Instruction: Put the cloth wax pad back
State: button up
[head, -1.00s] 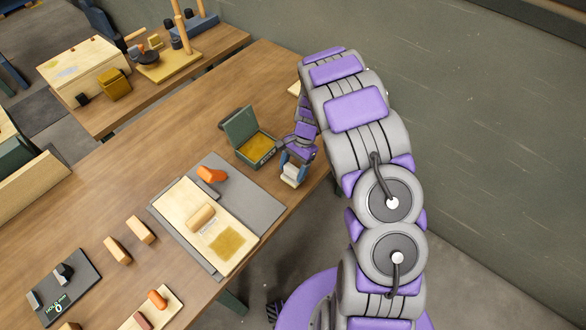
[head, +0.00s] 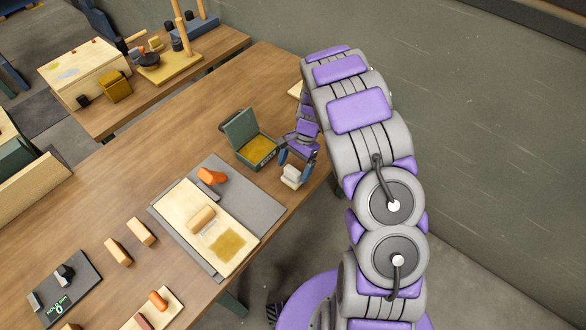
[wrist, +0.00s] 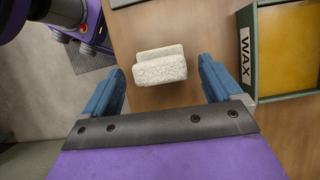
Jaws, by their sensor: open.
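The cloth wax pad (head: 291,176) is a pale, off-white speckled block on the wooden table near its edge, beside the wax tin. In the wrist view the pad (wrist: 160,68) shows as two pale parts, one behind the other, between and just beyond my blue fingers. My gripper (head: 296,165) is open, with a finger towards each side of the pad and visible gaps to it. The green wax tin (head: 262,150) stands with its lid up and yellow wax inside. In the wrist view its rim (wrist: 285,98) and WAX label are at right.
Wooden blocks (head: 140,231) and a dark scale-like plate (head: 65,290) lie further left. A green wall is at right. Bare table lies left of the tin.

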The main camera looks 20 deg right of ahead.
jog(key=p+v, duration=0.2)
jog(key=v, duration=0.8)
jog(key=s+r+n+h, duration=0.1)
jog(key=s+r+n, duration=0.1)
jog(key=s+r, duration=0.6)
jog(key=s+a+r+n+h, duration=0.1)
jog(key=s+r+n, duration=0.2)
jog(key=s, duration=0.6)
jog(key=s+a+r+n+h, duration=0.1)
jog(key=s+r+n, duration=0.2)
jog(key=s, duration=0.7)
jog(key=s+a+r+n, duration=0.2)
jog(key=s+r+n, duration=0.1)
jog(key=s, duration=0.7)
jog(key=shift+r+t+h, duration=0.4)
jog(key=shift+r, duration=0.15)
jog(key=shift+c, duration=0.2)
